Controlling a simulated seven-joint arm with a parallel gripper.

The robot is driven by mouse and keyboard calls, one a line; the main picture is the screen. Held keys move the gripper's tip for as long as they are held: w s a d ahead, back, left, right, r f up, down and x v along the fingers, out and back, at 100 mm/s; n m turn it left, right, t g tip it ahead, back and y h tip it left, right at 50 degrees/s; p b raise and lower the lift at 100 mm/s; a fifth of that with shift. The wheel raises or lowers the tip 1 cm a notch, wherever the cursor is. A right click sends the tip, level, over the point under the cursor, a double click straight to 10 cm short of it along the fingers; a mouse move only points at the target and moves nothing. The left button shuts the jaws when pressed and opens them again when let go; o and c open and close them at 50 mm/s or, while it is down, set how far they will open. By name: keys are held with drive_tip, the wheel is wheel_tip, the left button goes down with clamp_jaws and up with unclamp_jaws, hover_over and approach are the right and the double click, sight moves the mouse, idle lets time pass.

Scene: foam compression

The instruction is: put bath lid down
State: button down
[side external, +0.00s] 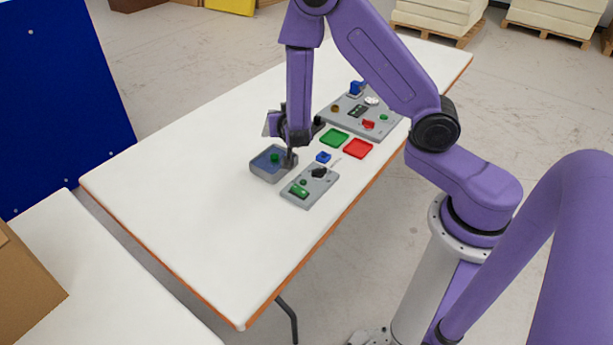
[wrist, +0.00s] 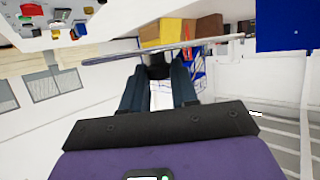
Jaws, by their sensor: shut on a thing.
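The bath (side external: 258,174) is an open grey box with a blue inside on the white table. A green item (side external: 275,157) shows inside it, and a dark upright part stands at its right corner. My gripper (side external: 278,125) is above the bath, turned about sideways. At its tips is a small light-grey plate, apparently the lid (side external: 267,126), tilted steeply and apart from the bath. In the wrist view my gripper (wrist: 160,68) is shut at a thin grey bar, apparently the lid edge-on (wrist: 110,57). The grip itself is partly hidden.
Right of the bath is a grey panel (side external: 318,190) with a green part and black knob. A small blue block (side external: 323,157), green tray (side external: 334,137), red tray (side external: 357,148) and larger control panel (side external: 385,122) stand behind. The table's left side (side external: 180,190) is clear.

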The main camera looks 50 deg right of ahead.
drive_tip(key=shift+w+a+r+n+t+y, duration=0.15)
drive_tip(key=shift+n+t+y, duration=0.2)
drive_tip(key=shift+n+y, duration=0.2)
drive_tip(key=shift+w+a+r+n+t+y, duration=0.1)
drive_tip(key=shift+a+r+n+t+y, duration=0.05)
drive_tip(key=shift+n+t+y, duration=0.3)
drive_tip(key=shift+s+a+r+n+t+y, duration=0.1)
drive_tip(key=shift+a+n+t+y, duration=0.1)
drive_tip(key=shift+a+n+y, duration=0.3)
drive_tip(key=shift+s+a+r+n+t+y, duration=0.1)
drive_tip(key=shift+a+n+t+y, duration=0.1)
drive_tip(key=shift+n+y, duration=0.45)
drive_tip(key=s+a+f+n+y, duration=0.5)
drive_tip(key=s+a+n+y, duration=0.2)
drive_tip(key=s+a+y, duration=0.15)
drive_tip(key=f+x, duration=0.1)
drive_tip(key=x, duration=0.4)
drive_tip(key=d+f+x, duration=0.1)
drive_tip(key=x, duration=0.5)
drive_tip(key=d+x, duration=0.1)
drive_tip(key=x, duration=0.4)
drive_tip(key=shift+s+f, duration=0.15)
drive_tip(key=shift+f, duration=0.4)
drive_tip(key=shift+a+f+t, duration=0.1)
drive_tip(key=shift+f+t, duration=0.2)
drive_tip(key=shift+f, duration=1.35)
drive_tip(key=shift+f, duration=0.4)
